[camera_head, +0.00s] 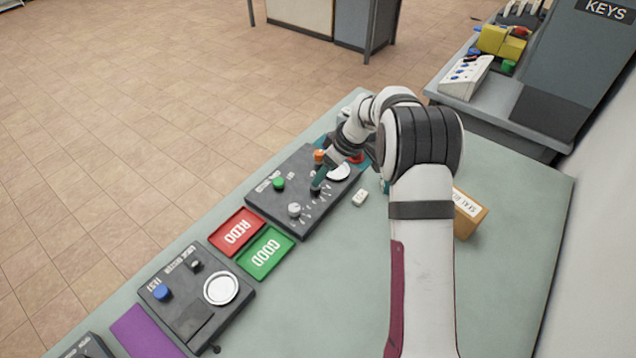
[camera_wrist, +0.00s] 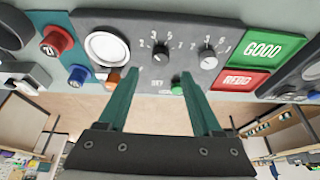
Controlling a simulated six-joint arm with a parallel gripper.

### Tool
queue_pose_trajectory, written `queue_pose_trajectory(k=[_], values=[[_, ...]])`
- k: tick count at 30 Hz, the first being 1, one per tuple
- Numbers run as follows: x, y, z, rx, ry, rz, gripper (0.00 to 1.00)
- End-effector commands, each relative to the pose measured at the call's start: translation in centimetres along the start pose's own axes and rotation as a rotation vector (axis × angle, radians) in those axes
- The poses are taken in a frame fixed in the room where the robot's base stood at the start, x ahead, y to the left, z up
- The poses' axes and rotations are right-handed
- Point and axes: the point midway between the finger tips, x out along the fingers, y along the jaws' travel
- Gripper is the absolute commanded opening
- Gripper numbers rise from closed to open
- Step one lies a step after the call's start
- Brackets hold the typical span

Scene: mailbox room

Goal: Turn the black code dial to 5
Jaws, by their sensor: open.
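The black code dial (camera_wrist: 160,53) sits on the dark control panel (camera_head: 262,207), with small white numerals around it in the wrist view. Its exact pointer setting is too small to tell. My gripper (camera_wrist: 157,74) is open, with its two teal fingers to either side of the dial's line and nothing between them. In the head view my gripper (camera_head: 317,187) is low over the panel and hides most of the dial. I cannot tell whether the fingers touch the dial.
A grey knob (camera_wrist: 208,59) with numerals sits beside the dial. A green button (camera_head: 279,183), an orange knob (camera_head: 319,156) and a white round gauge (camera_head: 339,172) are close by. Red REDO (camera_head: 237,232) and green GOOD (camera_head: 265,252) trays adjoin the panel. A cardboard box (camera_head: 468,214) stands right.

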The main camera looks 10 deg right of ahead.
Motion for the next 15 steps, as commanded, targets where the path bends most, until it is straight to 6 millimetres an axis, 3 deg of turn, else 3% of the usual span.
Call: queue_pose_trajectory(k=[3,6,15], values=[[3.3,-0.1,0.1,0.002,-0.002,-0.003,0.66],[5.0,-0.1,0.0,0.002,-0.001,-0.002,0.66],[6.7,0.0,0.0,0.003,0.000,-0.001,0.66]])
